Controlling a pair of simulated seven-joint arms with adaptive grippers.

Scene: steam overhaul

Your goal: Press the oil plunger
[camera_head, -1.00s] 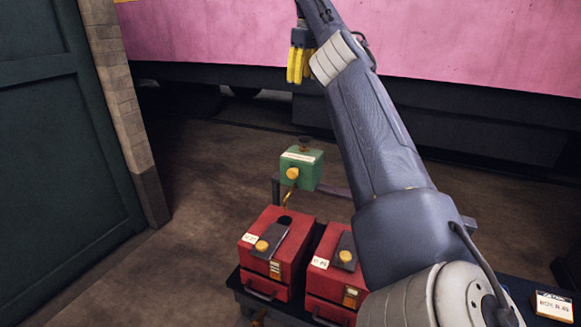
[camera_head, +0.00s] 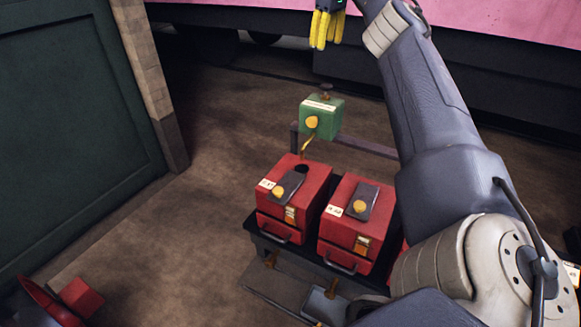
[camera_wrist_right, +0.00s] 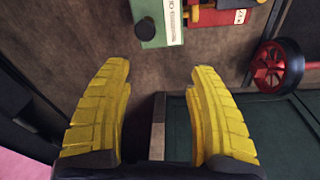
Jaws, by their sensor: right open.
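A green oil box (camera_head: 322,120) with a white label and a yellow round knob stands behind the red boxes. A dark plunger knob (camera_head: 326,91) sticks up from its top. In the right wrist view the green box (camera_wrist_right: 171,22) is at the top edge, with the dark plunger knob (camera_wrist_right: 146,28) on it. My right gripper (camera_head: 327,42) is open and empty, its yellow fingers hanging above and beyond the box in the head view. In the wrist view the gripper (camera_wrist_right: 162,68) is apart from the knob. My left gripper is not in view.
Two red boxes, one left (camera_head: 292,197) and one right (camera_head: 355,220), sit on a dark cart. A grey rail (camera_head: 365,146) runs behind them. A dark green door (camera_head: 70,110) stands left. A red wheel (camera_wrist_right: 277,66) shows in the wrist view. Bare floor lies left of the cart.

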